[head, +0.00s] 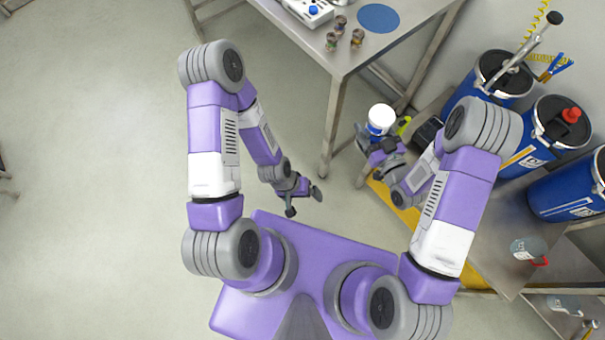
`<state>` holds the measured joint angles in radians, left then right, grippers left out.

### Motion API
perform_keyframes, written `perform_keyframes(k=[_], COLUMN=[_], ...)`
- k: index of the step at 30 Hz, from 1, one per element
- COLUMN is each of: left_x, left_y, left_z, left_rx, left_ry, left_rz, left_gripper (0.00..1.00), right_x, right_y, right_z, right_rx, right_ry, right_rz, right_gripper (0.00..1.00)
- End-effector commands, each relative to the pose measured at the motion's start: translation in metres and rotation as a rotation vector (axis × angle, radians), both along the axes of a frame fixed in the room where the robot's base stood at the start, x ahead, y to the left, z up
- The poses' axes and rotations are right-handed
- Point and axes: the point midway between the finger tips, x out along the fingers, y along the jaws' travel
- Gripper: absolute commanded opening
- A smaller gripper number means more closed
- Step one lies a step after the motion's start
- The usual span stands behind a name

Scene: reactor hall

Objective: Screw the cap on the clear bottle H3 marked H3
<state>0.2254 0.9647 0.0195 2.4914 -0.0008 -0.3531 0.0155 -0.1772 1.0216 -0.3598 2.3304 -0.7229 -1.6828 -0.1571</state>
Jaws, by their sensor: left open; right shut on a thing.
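My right gripper (381,136) is at the shelf's left end, below the steel table's corner. It is shut on a white round tub or lid with a blue band (381,113), seen from above. My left gripper (304,191) is open and empty, hanging over bare floor left of the right one. A clear bottle-like vessel with a red part (527,247) lies or stands on the metal shelf at the right. A second clear vessel (563,304) is lower right. I cannot read any H3 mark, nor make out a separate cap for a clear bottle.
A steel table (343,62) at the top carries several small jars (340,24), a blue disc (378,18) and a white device (308,10). Blue drums (553,132) crowd the right side. A black box (429,132) sits beside my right gripper. The floor at left is clear.

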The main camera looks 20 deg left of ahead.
Motion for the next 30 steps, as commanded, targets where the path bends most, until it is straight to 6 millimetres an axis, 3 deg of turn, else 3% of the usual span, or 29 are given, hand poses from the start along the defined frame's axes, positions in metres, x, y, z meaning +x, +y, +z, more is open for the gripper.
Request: perform_keyframes(k=[21,25,30], left_x=[0.000,0.000,0.000], left_y=[0.000,0.000,0.000], left_z=[0.013,0.013,0.013], left_rx=[0.000,0.000,0.000], left_ry=[-0.001,-0.001,-0.001], left_rz=[-0.002,-0.002,-0.002], left_gripper=[0.99,0.99,0.99], right_x=[0.002,0.011,0.022], right_y=[-0.003,-0.024,-0.073], right_z=[0.029,0.029,0.029], right_rx=[0.003,0.012,0.019], right_ry=[0.001,0.010,0.015], right_rz=[-0.020,-0.142,-0.402], right_gripper=[0.00,0.00,0.00])
